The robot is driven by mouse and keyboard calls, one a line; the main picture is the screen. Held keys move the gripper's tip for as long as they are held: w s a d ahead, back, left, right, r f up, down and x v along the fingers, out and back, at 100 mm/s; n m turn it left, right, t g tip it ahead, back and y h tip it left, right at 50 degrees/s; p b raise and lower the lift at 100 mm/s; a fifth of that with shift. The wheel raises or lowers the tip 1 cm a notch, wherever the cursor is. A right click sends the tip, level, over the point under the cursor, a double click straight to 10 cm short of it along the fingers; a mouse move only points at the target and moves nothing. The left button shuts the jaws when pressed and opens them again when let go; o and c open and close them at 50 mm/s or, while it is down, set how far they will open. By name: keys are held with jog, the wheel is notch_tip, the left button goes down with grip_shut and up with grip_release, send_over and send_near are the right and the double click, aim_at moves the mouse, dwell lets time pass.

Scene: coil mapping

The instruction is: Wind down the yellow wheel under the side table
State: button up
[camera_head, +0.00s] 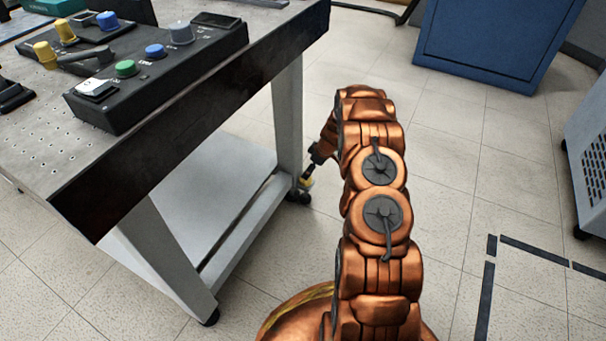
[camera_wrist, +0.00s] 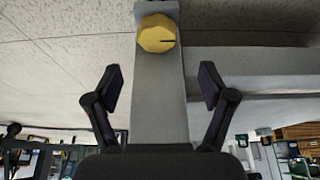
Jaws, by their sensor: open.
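In the wrist view the yellow wheel (camera_wrist: 156,34) is a knob with a dark line on its right side, set at the end of a grey table leg (camera_wrist: 159,100). My gripper (camera_wrist: 159,85) is open, its two dark fingers apart on either side of the leg. In the head view the side table (camera_head: 110,178) stands at left. The wheel (camera_head: 306,183) shows small and partly hidden near the foot of its right leg, beside my gripper.
A black control box (camera_head: 150,72) with coloured knobs sits on the table top. A lower shelf (camera_head: 200,190) spans the legs. A blue cabinet (camera_head: 495,40) stands at the back, and a grey unit (camera_head: 590,150) at the right edge.

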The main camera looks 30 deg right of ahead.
jog(key=x, duration=0.2)
jog(key=b+x, duration=0.1)
jog(key=x, duration=0.1)
jog(key=b+x, duration=0.1)
jog(key=x, duration=0.2)
jog(key=shift+s+d+f, duration=0.15)
jog(key=shift+s+d, duration=0.05)
jog(key=shift+d, duration=0.1)
jog(key=shift+c, duration=0.4)
jog(key=c, duration=1.1)
jog(key=shift+w+a+r+m+p, duration=0.15)
jog(key=shift+r+m+p, duration=0.1)
jog(key=shift+m+p, duration=0.5)
jog(key=shift+f+m+t+h, duration=0.15)
jog(key=shift+m+t+h, duration=0.25)
jog(key=shift+m, duration=0.55)
jog(key=o, duration=1.2)
